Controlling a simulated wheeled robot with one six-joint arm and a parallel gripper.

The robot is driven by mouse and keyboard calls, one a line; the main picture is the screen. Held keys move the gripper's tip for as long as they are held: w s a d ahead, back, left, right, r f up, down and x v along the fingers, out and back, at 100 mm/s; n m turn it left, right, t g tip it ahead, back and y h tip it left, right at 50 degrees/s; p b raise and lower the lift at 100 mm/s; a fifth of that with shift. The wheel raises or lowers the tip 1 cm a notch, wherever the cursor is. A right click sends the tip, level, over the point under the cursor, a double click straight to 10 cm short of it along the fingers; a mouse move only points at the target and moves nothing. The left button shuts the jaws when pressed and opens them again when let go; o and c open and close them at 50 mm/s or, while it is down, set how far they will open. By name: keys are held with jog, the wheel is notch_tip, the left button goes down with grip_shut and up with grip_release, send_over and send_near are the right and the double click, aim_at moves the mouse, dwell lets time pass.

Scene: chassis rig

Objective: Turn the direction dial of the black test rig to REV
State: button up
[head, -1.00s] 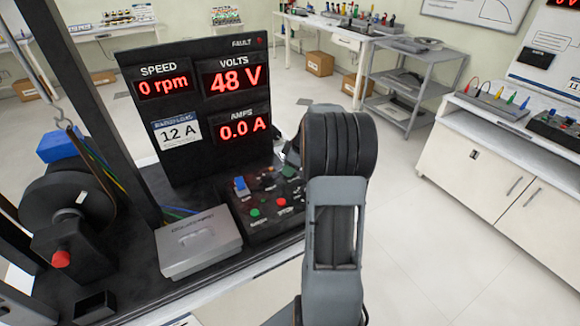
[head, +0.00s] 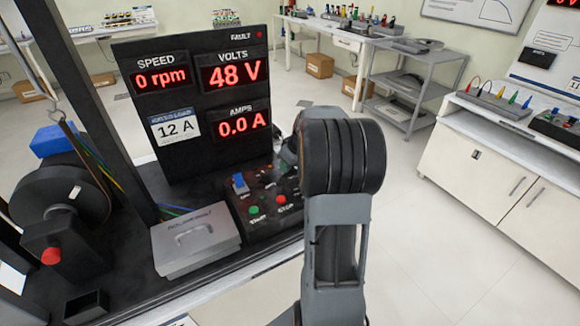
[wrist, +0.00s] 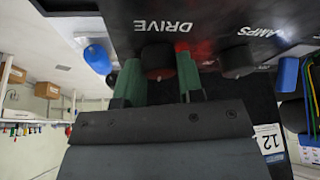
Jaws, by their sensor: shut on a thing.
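The black test rig (head: 190,45) stands on the left in the head view. Its control panel (head: 232,222) has a blue switch, a green START button and a red STOP button. In the wrist view the panel is upside down, with DRIVE and AMPS lettering. My gripper (wrist: 159,82) has its green fingers on either side of a dark round dial (wrist: 158,60) near the DRIVE lettering and is shut on it. A second dark dial (wrist: 237,62) is beside it. The held dial's pointer and any REV mark cannot be made out. My arm hides the gripper in the head view.
The rig's displays (head: 233,75) read 0 rpm, 48 V and 0.0 A. A grey lidded box (head: 195,240) sits left of the panel. A blue knob (wrist: 97,58) stands near the fingers in the wrist view. Floor to the right is clear.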

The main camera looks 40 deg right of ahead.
jog(key=m+h, duration=0.1)
jog(key=m, duration=0.3)
jog(key=shift+a+h+p, duration=0.1)
jog(key=shift+h+p, duration=0.2)
jog(key=shift+p, duration=0.05)
jog(key=shift+m+h+p, duration=0.35)
jog(key=shift+m+h, duration=0.15)
jog(key=shift+m, duration=0.6)
jog(key=shift+g, duration=0.3)
jog(key=o, duration=0.9)
jog(key=v, duration=1.3)
jog(key=shift+s+r+p, duration=0.2)
jog(key=shift+r+p, duration=0.1)
jog(key=shift+r, duration=0.05)
